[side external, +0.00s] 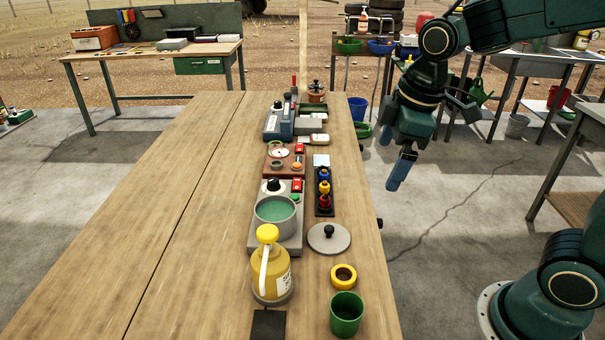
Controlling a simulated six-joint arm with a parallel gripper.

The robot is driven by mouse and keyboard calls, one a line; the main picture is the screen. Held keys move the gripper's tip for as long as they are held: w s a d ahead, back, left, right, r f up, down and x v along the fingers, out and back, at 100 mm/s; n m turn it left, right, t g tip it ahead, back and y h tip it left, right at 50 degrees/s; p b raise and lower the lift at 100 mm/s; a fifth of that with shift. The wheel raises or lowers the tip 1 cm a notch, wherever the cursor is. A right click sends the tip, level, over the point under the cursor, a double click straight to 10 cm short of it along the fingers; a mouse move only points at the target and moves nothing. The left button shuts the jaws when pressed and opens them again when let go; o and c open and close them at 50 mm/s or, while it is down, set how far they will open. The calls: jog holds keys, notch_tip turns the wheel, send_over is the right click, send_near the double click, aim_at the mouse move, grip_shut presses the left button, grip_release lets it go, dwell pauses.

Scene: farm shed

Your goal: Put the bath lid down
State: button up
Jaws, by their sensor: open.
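The bath lid (329,239) is a round grey disc with a black knob, lying flat on the wooden table near its right edge. The bath (276,210) is a grey round pot with green liquid, uncovered, on a grey base left of the lid. My gripper (400,175) is open and empty, with blue fingertips, off the table's right edge, above and to the right of the lid and apart from it.
A yellow pump bottle (271,270) stands in front of the bath. A yellow ring (343,276) and a green cup (346,313) sit in front of the lid. A black rack (324,192) with coloured knobs stands behind it. The table's left half is clear.

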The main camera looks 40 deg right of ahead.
jog(key=s+d+r+m+t, duration=0.1)
jog(key=s+r+m+t, duration=0.1)
jog(key=s+m, duration=0.6)
jog(key=shift+s+d+r+t, duration=0.4)
jog(key=shift+s+t, duration=0.1)
jog(key=shift+s, duration=2)
